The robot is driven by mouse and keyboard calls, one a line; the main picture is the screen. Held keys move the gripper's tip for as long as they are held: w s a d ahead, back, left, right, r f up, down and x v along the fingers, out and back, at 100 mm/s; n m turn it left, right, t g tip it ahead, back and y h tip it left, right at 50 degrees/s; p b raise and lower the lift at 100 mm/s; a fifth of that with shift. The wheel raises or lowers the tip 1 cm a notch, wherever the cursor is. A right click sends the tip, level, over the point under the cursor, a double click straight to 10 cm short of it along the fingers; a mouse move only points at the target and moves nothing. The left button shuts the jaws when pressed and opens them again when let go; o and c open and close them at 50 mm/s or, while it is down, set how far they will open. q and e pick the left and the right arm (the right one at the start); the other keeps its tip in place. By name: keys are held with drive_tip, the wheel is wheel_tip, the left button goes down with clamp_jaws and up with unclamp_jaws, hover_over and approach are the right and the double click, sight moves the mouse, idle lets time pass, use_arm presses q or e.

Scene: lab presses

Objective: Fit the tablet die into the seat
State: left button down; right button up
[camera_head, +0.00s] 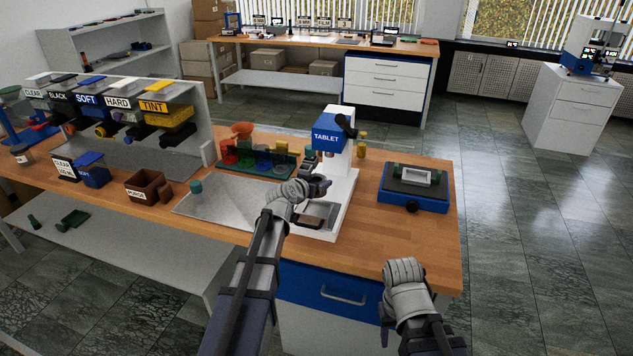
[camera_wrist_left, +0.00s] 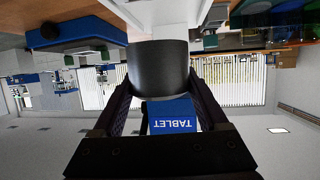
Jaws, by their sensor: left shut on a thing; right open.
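The tablet die (camera_wrist_left: 158,68) is a dark, smooth cylinder, large in the left wrist view between my two fingers. My left gripper (camera_head: 315,184) is shut on it, in front of the press marked TABLET (camera_head: 330,130). In the head view the gripper hides most of the die, which shows only as a small dark shape. The press has a white base (camera_head: 343,205) with a dark tray (camera_head: 319,214) at its front. The seat is not clearly visible behind my gripper. My right gripper (camera_head: 385,324) is open and empty, low in front of the bench.
Coloured jars (camera_head: 258,157) in a rack stand behind my left gripper. A metal sheet (camera_head: 222,199) and a brown box (camera_head: 148,188) lie to the left. The bench's front right corner is clear.

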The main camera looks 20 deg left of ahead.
use_arm(q)
drive_tip(key=shift+f+b, duration=2.9)
drive_tip(key=shift+b, duration=0.05)
drive_tip(key=shift+f+b, duration=1.15)
drive_tip(key=shift+f, duration=0.05)
unclamp_jaws()
drive_tip(key=shift+r, duration=0.1)
drive_tip(key=shift+s, duration=0.1)
drive_tip(key=p+v, duration=0.3)
drive_tip(key=v, duration=0.4)
drive_tip(key=shift+s+r, duration=0.15)
drive_tip(key=shift+s, duration=0.15)
